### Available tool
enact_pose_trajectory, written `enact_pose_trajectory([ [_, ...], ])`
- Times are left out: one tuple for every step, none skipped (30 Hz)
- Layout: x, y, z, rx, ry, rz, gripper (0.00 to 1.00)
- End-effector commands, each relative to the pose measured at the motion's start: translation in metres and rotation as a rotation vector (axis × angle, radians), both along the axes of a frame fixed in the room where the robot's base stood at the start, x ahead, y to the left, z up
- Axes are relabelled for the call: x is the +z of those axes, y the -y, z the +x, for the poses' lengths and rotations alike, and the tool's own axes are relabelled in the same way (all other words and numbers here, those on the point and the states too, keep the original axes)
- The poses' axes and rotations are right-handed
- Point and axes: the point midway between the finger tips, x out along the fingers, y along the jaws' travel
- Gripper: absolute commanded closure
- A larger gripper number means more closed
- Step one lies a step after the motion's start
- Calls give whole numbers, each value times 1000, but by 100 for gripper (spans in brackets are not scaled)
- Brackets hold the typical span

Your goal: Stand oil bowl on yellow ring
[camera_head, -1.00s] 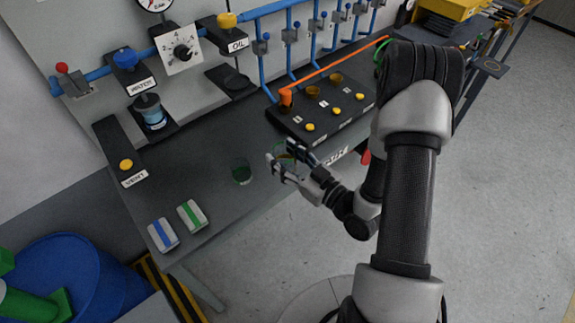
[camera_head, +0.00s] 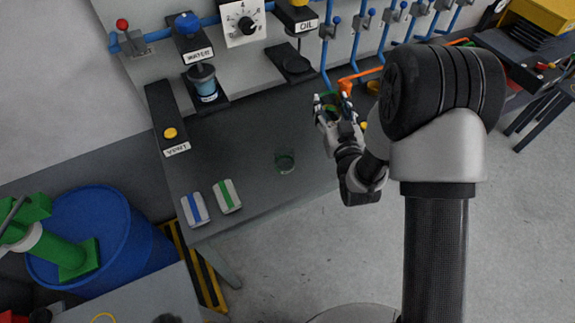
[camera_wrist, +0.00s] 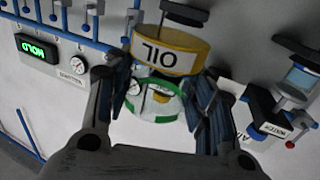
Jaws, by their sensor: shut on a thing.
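My gripper (camera_head: 334,108) is shut on a clear, green-rimmed bowl, held near the back of the dark bench in the head view. In the wrist view my fingers (camera_wrist: 162,100) are on either side of the bowl (camera_wrist: 155,92). A yellow ring (camera_head: 103,318) shows only partly at the bottom left edge of the head view, on a grey top, far from my gripper.
The oil station (camera_head: 297,18) and water station (camera_head: 203,85) are on the wall. A blue drum (camera_head: 95,235) stands left, beside the grey top (camera_head: 150,305).

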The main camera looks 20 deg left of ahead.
Motion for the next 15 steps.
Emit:
enact_pose_trajectory([
  [-4, -4, -1, 2, -2, -1, 77],
  [-7, -5, -1, 1, -3, -2, 77],
  [-14, -6, 0, 0, -3, -2, 77],
  [-21, -6, -1, -1, -4, -3, 77],
  [-29, -5, 0, -1, -5, -3, 77],
  [-40, -5, -1, -1, -6, -3, 77],
  [-48, -5, -1, -1, -6, -2, 77],
  [-57, -5, -1, -1, -6, -3, 77],
  [-68, -5, -1, 0, -5, -3, 77],
  [-76, -5, -1, 0, -4, -3, 77],
  [-85, -5, -1, 0, -5, -3, 77],
  [-95, -5, -1, 0, -4, -3, 77],
  [-103, -5, -1, 0, -3, -2, 77],
  [-111, -5, -1, 0, -4, -3, 77],
  [-121, -5, -1, 0, -3, -3, 77],
])
